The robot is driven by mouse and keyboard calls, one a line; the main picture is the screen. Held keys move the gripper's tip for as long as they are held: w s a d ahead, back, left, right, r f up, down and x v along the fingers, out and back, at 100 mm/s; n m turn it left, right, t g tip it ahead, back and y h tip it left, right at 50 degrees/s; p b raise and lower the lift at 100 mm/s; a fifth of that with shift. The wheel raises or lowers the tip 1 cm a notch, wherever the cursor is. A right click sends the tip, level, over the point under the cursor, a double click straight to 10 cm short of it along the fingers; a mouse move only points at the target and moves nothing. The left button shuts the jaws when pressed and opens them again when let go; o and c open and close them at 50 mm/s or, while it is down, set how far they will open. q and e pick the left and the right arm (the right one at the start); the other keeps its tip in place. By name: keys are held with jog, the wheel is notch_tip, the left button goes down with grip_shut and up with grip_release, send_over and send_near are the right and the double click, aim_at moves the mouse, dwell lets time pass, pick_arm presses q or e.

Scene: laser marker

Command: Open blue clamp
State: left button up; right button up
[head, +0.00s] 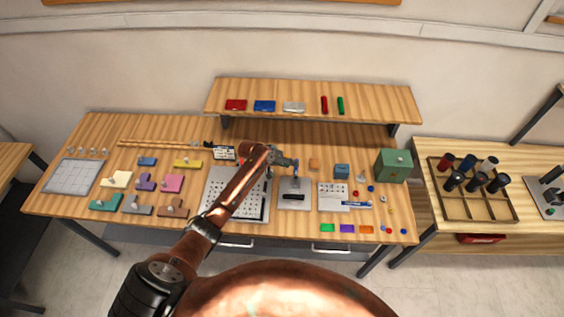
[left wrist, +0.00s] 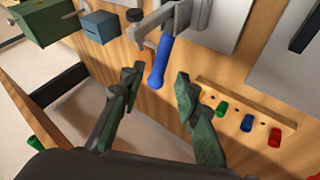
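The blue clamp shows best in the left wrist view, as a metal body with a long blue handle (left wrist: 161,62) hanging toward me. In the head view only a small blue part of the clamp (head: 296,167) shows beside my gripper, above the grey plate (head: 284,205). My left gripper (left wrist: 158,76) is open, with one dark green finger on each side of the handle's lower end. I see gaps on both sides, so the fingers do not appear to touch it. In the head view my left gripper (head: 289,162) partly hides the clamp. My right gripper is not in view.
A blue box (head: 342,171) and a green box (head: 393,165) stand to the right on the table. A white perforated board (head: 218,183) lies left of the plate. A shelf (head: 310,92) with coloured items runs behind. A wooden strip (left wrist: 250,101) holds coloured pegs.

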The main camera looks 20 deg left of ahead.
pick_arm(q)
jog(key=v, duration=0.6)
jog(key=shift+r, duration=0.2)
jog(key=shift+s+a, duration=0.1)
